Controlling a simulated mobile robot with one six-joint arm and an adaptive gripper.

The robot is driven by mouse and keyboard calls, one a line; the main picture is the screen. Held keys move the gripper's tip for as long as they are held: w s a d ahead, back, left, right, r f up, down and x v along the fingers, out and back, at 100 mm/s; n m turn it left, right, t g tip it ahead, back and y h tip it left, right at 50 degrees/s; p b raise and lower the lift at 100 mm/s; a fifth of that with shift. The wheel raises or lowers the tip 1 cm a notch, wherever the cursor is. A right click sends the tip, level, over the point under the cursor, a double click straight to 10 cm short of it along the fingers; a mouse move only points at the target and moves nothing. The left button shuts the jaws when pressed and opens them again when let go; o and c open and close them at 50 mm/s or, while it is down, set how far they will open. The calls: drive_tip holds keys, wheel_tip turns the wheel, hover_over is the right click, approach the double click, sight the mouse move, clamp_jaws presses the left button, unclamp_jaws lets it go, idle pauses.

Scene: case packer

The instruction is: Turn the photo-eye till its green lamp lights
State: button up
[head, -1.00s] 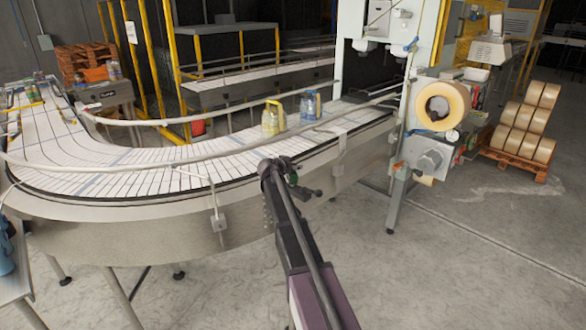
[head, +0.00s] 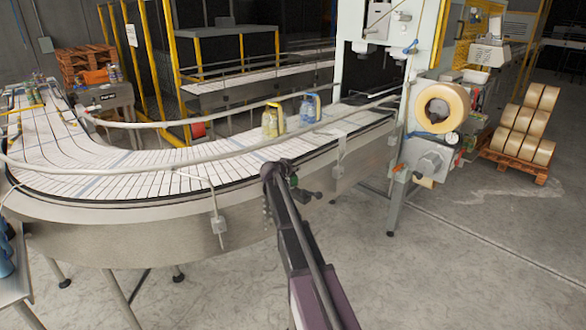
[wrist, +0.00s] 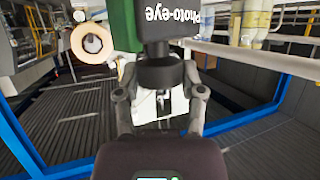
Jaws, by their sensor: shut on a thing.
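The photo-eye (wrist: 172,22) is a dark block with its white name upside down, at the top of the wrist view. A black round neck joins its lower end. My gripper (wrist: 160,78) is closed about this neck, with one finger on each side. A green piece (wrist: 121,24) shows just left of the block; I cannot tell whether it is a lamp or whether anything is lit. In the head view my arm reaches to the conveyor's near side, where the photo-eye is too small to make out clearly.
The curved conveyor (head: 130,187) has a guard rail along its near edge. A yellow bottle (head: 272,122) and a blue bottle (head: 309,109) stand on it. A machine with a large tape roll (head: 458,103) is at right. The floor in front is clear.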

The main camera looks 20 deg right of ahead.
drive_tip(key=shift+n+t+y, duration=1.4)
drive_tip(key=shift+n+y, duration=0.2)
drive_tip(key=shift+n, duration=0.3)
drive_tip(key=shift+n+t+y, duration=0.5)
drive_tip(key=shift+n+y, duration=0.1)
drive_tip(key=o, duration=1.1)
drive_tip(key=shift+o, duration=0.2)
